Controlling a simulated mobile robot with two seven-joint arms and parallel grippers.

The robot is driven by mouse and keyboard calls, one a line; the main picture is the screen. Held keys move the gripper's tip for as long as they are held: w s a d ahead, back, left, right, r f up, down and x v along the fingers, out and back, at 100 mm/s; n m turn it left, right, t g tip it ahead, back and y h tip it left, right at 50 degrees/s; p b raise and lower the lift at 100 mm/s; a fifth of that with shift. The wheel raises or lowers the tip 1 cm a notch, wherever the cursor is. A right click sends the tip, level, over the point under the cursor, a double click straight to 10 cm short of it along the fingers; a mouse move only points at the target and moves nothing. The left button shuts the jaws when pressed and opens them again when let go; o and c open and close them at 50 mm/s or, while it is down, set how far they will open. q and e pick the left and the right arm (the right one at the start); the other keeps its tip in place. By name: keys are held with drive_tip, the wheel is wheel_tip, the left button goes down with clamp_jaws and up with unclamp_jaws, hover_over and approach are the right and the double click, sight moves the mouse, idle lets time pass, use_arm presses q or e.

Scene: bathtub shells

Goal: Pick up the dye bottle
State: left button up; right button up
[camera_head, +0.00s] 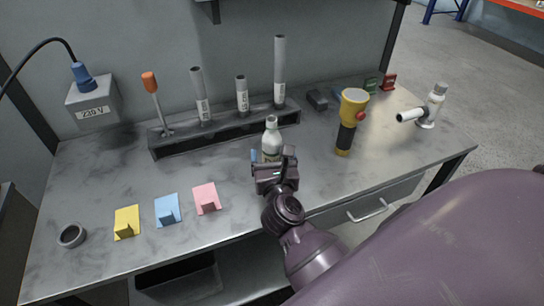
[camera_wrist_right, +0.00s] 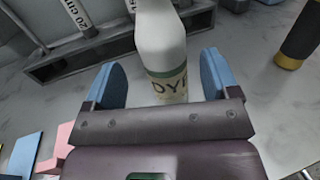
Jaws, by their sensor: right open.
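The dye bottle (camera_head: 271,138) is white with a green band and stands upright on the grey workbench, in front of the tube rack. My right gripper (camera_head: 272,160) is open at the near side of the bottle. Its two blue fingers stand on either side of the bottle's lower body, with a gap visible at least on the left. The bottle's base is hidden behind the gripper. My left gripper is not in view.
A dark rack (camera_head: 225,131) with several grey tubes and an orange-topped tool stands behind the bottle. A yellow-and-black flashlight (camera_head: 347,125) stands to the right. Yellow (camera_head: 127,222), blue (camera_head: 167,209) and pink (camera_head: 207,198) pieces lie front left, near a grey ring (camera_head: 72,235).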

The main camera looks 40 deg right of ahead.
sight(273, 152)
drive_tip(key=shift+x, duration=2.3)
drive_tip(key=shift+s+d+f, duration=0.1)
drive_tip(key=c, duration=1.1)
